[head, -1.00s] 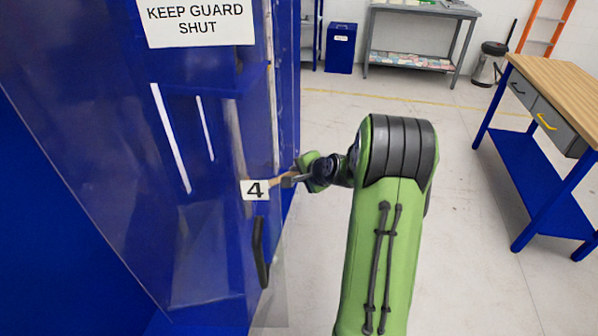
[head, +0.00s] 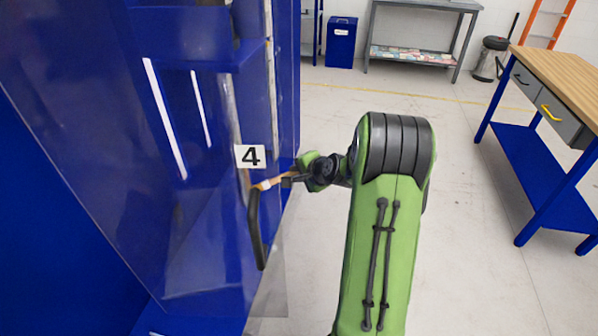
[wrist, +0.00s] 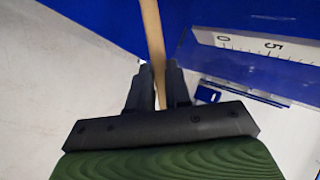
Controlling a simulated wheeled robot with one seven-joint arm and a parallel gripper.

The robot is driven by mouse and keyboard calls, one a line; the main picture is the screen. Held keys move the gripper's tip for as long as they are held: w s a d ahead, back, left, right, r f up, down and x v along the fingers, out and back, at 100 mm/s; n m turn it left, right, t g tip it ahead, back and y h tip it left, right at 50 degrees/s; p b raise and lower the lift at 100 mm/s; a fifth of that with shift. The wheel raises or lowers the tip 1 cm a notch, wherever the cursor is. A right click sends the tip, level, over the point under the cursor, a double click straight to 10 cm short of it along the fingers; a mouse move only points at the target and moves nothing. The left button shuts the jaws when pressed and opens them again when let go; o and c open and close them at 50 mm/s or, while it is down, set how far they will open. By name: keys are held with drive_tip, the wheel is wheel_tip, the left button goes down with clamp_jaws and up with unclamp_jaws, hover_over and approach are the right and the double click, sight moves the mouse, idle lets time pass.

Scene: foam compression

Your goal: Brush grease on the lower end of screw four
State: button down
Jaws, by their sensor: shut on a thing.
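My gripper (head: 288,181) is shut on the wooden handle of a brush (head: 272,183), which points left toward the guarded machine. In the wrist view the handle (wrist: 152,35) rises from between the two black fingers (wrist: 158,88). The brush's far end overlaps the clear guard's edge, just below the number 4 label (head: 250,156); its bristles are not clear, and I cannot tell whether it touches anything. A grey upright rod (head: 231,115), probably a screw, shows behind the clear guard above the label. Its lower end is not clearly seen.
The clear guard (head: 110,170) has a black handle (head: 257,232) just below the brush. A white scale (wrist: 265,47) on blue lies close by in the wrist view. A workbench (head: 560,78) stands at right. The floor (head: 470,210) between is clear.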

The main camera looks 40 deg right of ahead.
wheel_tip(320, 180, up, 11)
drive_tip(key=p, duration=0.7)
idle(0.7)
drive_tip(key=shift+f, duration=0.1)
drive_tip(key=shift+s+d, duration=1.95)
drive_tip(key=shift+s, duration=0.3)
drive_tip(key=shift+s+d, duration=1)
drive_tip(key=shift+s, duration=0.1)
